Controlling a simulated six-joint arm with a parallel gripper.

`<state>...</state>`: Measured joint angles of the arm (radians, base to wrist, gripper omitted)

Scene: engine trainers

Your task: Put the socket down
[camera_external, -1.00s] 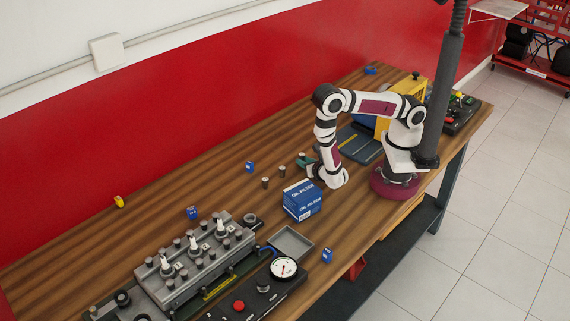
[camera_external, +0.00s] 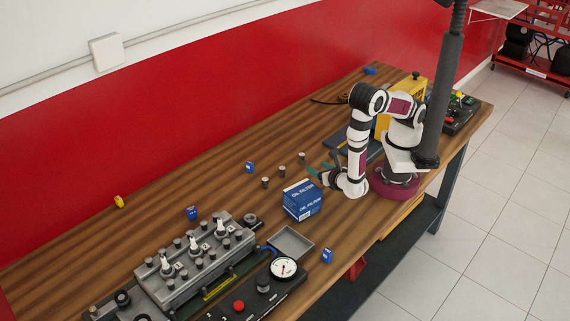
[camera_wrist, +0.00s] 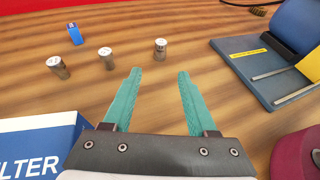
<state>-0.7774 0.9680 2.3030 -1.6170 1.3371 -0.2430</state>
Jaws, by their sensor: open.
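Three small metal sockets stand upright in a row on the wooden bench. In the wrist view they are the left socket (camera_wrist: 58,68), the middle socket (camera_wrist: 106,58) and the right socket (camera_wrist: 160,49). The external view shows the same row, with one socket (camera_external: 301,158) at its right end. My gripper (camera_wrist: 158,75) is open, with its teal fingers apart and nothing between them. The sockets lie beyond the fingertips, with bare wood between. In the external view my gripper (camera_external: 318,173) is low over the bench, right of the row. Which socket the task means cannot be told.
A blue and white oil filter box (camera_external: 302,200) stands close to my gripper, at the lower left in the wrist view (camera_wrist: 38,147). A dark blue stand (camera_wrist: 270,65) is at the right. A small blue block (camera_wrist: 74,34) stands behind the sockets. An engine head (camera_external: 195,262) lies farther left.

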